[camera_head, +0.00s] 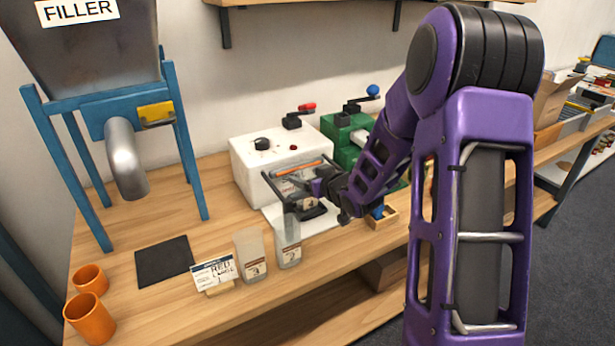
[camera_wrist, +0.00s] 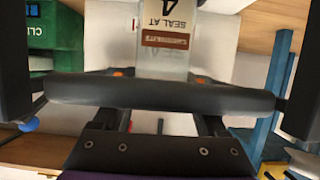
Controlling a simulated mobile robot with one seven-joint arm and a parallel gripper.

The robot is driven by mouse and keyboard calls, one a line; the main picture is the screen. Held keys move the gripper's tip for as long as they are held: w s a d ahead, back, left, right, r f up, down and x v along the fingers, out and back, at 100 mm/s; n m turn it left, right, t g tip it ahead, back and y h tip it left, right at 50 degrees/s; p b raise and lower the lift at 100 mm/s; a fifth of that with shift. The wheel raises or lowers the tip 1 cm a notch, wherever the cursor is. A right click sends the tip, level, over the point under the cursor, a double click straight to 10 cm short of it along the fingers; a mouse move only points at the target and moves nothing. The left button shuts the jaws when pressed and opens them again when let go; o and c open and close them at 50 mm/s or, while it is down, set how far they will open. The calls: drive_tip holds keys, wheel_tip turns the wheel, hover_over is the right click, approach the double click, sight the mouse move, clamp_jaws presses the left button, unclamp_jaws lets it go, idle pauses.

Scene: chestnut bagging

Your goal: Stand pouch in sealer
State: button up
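The sealer (camera_head: 262,165) is a white box in the middle of the bench, with a red-knobbed lever and an orange strip across its front. A clear pouch (camera_wrist: 165,62) with a brown label and "SEAL AT 4" shows upside down in the wrist view, against a white surface. A dark crossbar (camera_wrist: 160,92) hides its lower part in that picture. My gripper (camera_head: 322,188) is at the sealer's front, partly hidden by my arm.
Two pouches stand at the front edge, one on the left (camera_head: 250,256) and one on the right (camera_head: 288,245). A "RED" card (camera_head: 214,273), a dark mat (camera_head: 163,262) and orange cups (camera_head: 90,318) are to their left. The filler (camera_head: 85,70) and green clipper (camera_head: 345,145) flank the sealer.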

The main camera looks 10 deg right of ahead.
drive_tip(key=shift+s+f, duration=0.35)
drive_tip(key=shift+f, duration=0.45)
drive_tip(key=shift+r+p, duration=0.5)
drive_tip(key=shift+p, duration=0.05)
drive_tip(key=shift+r, duration=0.3)
drive_tip(key=p+v, duration=0.1)
drive_tip(key=v, duration=1)
drive_tip(key=shift+r+p, duration=0.4)
drive_tip(key=shift+r, duration=0.05)
drive_tip(key=shift+s+d, duration=0.1)
